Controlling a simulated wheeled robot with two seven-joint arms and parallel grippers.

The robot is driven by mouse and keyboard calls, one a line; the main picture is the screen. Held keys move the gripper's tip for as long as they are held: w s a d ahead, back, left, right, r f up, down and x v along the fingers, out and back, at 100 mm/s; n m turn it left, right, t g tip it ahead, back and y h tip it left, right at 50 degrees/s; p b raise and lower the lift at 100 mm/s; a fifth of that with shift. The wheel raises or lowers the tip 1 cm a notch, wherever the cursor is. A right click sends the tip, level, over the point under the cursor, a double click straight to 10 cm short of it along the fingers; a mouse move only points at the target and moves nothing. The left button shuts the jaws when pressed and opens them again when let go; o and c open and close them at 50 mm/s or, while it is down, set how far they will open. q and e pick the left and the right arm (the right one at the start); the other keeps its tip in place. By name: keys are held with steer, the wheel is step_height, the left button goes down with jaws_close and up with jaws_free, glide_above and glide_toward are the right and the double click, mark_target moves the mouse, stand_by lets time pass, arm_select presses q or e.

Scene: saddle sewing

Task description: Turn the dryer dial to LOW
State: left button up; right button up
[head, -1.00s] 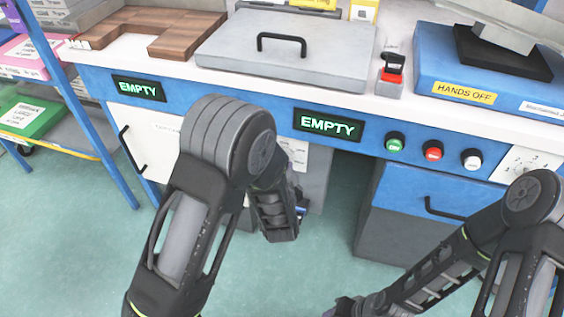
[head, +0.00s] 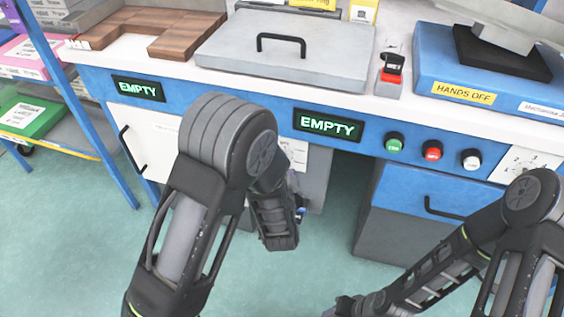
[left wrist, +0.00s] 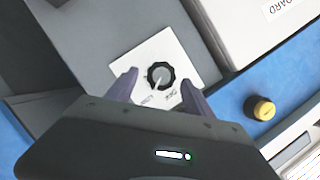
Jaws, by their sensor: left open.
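The dryer dial (left wrist: 160,75) is a round black knob with a grey face on a white label plate (left wrist: 143,63). A pale mark on its face points down and slightly left in the left wrist view, towards small lettering too blurred to read surely. My left gripper (left wrist: 158,78) is open, one finger on each side of the dial; I cannot tell whether they touch it. In the head view the plate (head: 297,153) shows in part beside my left arm, which hides the dial. My right gripper (head: 345,307) is at the bottom edge, its jaws unclear.
A yellow knob (left wrist: 263,108) sits on the blue panel beside the dryer. Green, red and white buttons (head: 433,151) line the bench front, near EMPTY displays (head: 329,125). A blue drawer (head: 400,195) with a black handle stands right of the open leg space.

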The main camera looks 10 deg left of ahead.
arm_select(q)
steer(key=v, duration=0.5)
steer(key=shift+s, duration=0.2)
steer(key=s+f+n+g+h, duration=0.2)
steer(key=s+f+g, duration=0.25)
steer(key=f, duration=0.35)
steer(key=s+f+n+g+h, duration=0.25)
steer(key=s+f, duration=0.25)
steer(key=f, duration=0.4)
steer(key=s+d+f+n+g+h, duration=0.1)
steer(key=s+d+f+n+g, duration=0.15)
steer(key=s, duration=0.45)
steer(key=s+d+f+n+g+h, duration=0.1)
steer(key=s+d+f+g+h, duration=0.1)
steer(key=s+d+f+g, duration=0.3)
step_height(320, 180, up, 20)
steer(key=s+a+p, duration=0.1)
steer(key=s+p, duration=0.1)
steer(key=p, duration=1.6)
steer(key=shift+s+a+f+n+t, duration=0.2)
steer(key=shift+s+a+n+t, duration=0.15)
steer(key=shift+n+t, duration=0.1)
